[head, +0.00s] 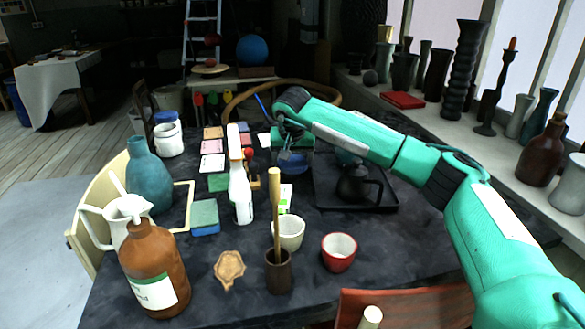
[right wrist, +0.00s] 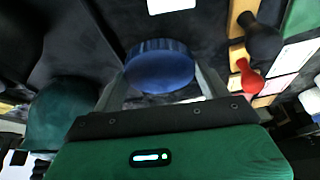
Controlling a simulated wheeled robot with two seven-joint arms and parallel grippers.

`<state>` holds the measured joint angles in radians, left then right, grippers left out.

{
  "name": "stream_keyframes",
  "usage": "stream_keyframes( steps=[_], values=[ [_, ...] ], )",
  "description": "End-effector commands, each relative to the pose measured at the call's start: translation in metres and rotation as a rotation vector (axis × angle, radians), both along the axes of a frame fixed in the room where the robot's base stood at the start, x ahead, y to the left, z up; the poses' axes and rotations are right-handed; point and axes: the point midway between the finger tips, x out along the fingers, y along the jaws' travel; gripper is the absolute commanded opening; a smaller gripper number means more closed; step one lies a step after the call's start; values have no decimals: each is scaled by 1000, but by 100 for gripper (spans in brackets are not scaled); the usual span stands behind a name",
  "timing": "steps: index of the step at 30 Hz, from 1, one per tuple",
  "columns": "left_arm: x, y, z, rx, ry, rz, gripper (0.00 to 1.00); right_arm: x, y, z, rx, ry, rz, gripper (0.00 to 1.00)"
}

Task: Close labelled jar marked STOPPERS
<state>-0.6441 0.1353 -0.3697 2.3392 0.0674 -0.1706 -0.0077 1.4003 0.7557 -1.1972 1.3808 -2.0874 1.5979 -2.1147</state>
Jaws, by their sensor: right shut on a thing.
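My right gripper (head: 292,160) is shut on a round blue lid (head: 293,165) and holds it over the back middle of the dark table. In the right wrist view the lid (right wrist: 160,66), with a ribbed rim, sits between the two fingers. A white jar (head: 169,140) stands upright at the back left of the table, well left of the gripper, with blue showing at its top. I can read no STOPPERS label, so I cannot tell whether this is the marked jar. My left gripper is not in view.
A white spray bottle (head: 240,192), a white cup (head: 289,235), a red cup (head: 339,252) and a brown holder (head: 278,272) with a tall stick stand in front. A black teapot (head: 357,186) sits on a tray (head: 385,208) at right. A teal bottle (head: 147,172) stands at left.

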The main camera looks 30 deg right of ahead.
Motion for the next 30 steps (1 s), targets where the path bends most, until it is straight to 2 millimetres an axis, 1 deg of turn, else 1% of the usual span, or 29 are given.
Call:
stream_keyframes(
  steps=[1, 4, 7, 9, 12, 15, 18, 21, 30],
  values=[
    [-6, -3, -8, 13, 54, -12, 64, 1, 0, 18, 0, -5, 0, 54],
    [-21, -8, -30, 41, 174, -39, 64, 1, 0, 48, 0, -5, -1, 54],
    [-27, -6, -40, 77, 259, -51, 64, 1, 0, 76, 0, -5, -1, 54],
    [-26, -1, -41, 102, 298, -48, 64, 1, 1, 95, 0, -3, -1, 54],
    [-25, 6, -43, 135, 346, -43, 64, 0, 0, 117, 0, -2, -2, 54],
    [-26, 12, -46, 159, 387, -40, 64, 0, 0, 134, 0, -2, -2, 54],
    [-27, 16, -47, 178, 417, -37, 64, 0, 0, 145, 0, 0, -1, 54],
    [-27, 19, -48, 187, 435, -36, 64, 0, 0, 152, 0, 0, 0, 54],
    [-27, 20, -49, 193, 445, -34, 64, 0, 0, 155, 0, 1, 0, 54]
  ],
)
